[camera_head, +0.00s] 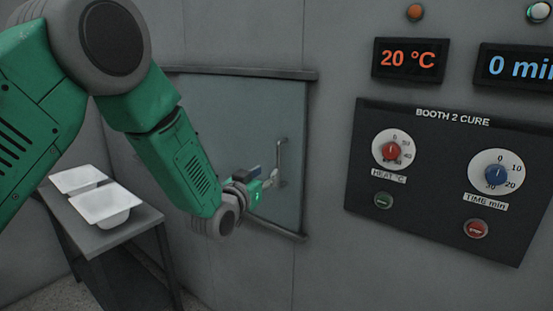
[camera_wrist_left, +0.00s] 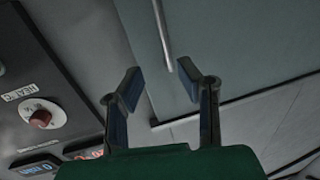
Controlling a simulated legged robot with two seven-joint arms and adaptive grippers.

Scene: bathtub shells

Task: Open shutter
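The shutter (camera_head: 222,125) is a grey-green panel set in the wall between an upper and a lower rail, and it covers the framed area that I can see. Its upright metal bar handle (camera_head: 282,155) is near the panel's right edge. My left gripper (camera_head: 273,180) is at the handle's lower part in the head view. In the left wrist view the gripper (camera_wrist_left: 160,76) is open, with its fingers apart and the handle (camera_wrist_left: 162,28) lined up with the gap between them. I cannot tell whether they touch it. My right gripper is not in view.
A control panel (camera_head: 437,135) with a red heat knob, a blue time knob and buttons is right of the shutter. Displays above read 20 °C (camera_head: 408,59) and 0 min. A grey table (camera_head: 120,237) at lower left holds white tub shells (camera_head: 105,203).

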